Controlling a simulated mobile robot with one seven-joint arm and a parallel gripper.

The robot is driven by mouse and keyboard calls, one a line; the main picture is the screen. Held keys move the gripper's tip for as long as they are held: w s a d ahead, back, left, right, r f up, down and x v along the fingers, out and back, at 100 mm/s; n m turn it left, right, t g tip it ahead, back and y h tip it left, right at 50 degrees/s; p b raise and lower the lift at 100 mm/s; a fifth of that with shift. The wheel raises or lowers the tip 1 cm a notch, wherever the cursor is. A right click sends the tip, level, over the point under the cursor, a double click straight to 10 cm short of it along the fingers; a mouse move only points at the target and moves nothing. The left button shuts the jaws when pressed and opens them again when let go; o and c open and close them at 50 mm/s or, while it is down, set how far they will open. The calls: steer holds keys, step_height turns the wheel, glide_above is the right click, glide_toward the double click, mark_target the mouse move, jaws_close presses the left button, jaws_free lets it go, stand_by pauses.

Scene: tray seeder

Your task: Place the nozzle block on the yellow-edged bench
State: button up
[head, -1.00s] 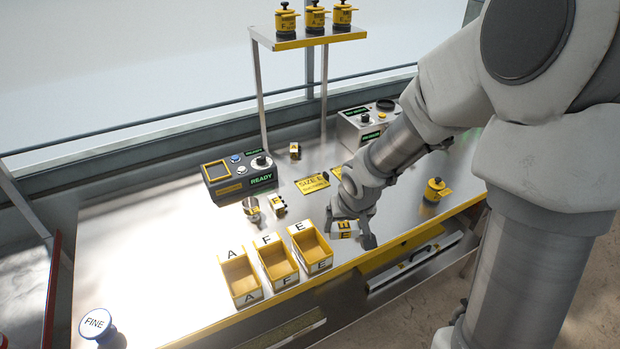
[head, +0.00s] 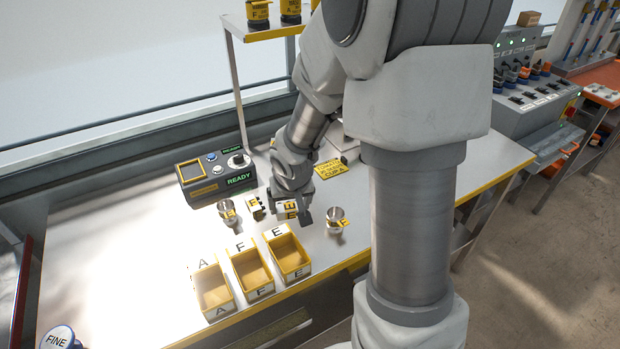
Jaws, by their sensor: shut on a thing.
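My gripper (head: 289,211) is shut on a small pale block (head: 290,208) with yellow, E-marked labels, which looks like the nozzle block. It is over the yellow-edged bench (head: 130,240), just behind the bin marked E. I cannot tell whether the block touches the bench top. A second, similar E-marked block (head: 256,207) with dark nubs stands on the bench close to the left of my gripper. My gripper and wrist partly hide the held block and the bench behind it.
Three yellow bins marked A (head: 213,288), F (head: 250,271) and E (head: 288,255) line the front edge. Metal cups stand left (head: 228,212) and right (head: 336,219). A READY control box (head: 215,178) and a raised shelf (head: 265,30) are behind. The bench's left part is clear.

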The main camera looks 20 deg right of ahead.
steer(key=d+f+m, duration=0.1)
steer(key=d+m, duration=0.1)
steer(key=d, duration=0.2)
steer(key=d+f+m+g+h, duration=0.1)
steer(key=d+m, duration=0.1)
steer(key=d, duration=0.3)
steer(key=s+d+m+h+b, duration=0.1)
steer(key=d+m, duration=0.1)
steer(key=d, duration=0.3)
steer(key=shift+f+m, duration=0.3)
steer(key=shift+f, duration=0.1)
steer(key=s+d+r+m+g+h+b, duration=0.1)
steer(key=s+d+m+g, duration=0.2)
steer(key=d, duration=0.5)
steer(key=s+d+r+m+h+b, duration=0.1)
steer(key=s+d+r+m, duration=0.15)
steer(key=d+m, duration=0.4)
steer(key=shift+n, duration=0.65)
steer(key=w+a+f, duration=0.4)
steer(key=f, duration=0.1)
steer(key=w+a+f, duration=0.2)
steer(key=f, duration=0.1)
steer(key=shift+w+a, duration=0.2)
steer(key=shift+w, duration=0.2)
steer(key=shift+f, duration=1.9)
steer(key=shift+f, duration=0.15)
steer(key=o, duration=1.5)
steer(key=shift+c, duration=0.2)
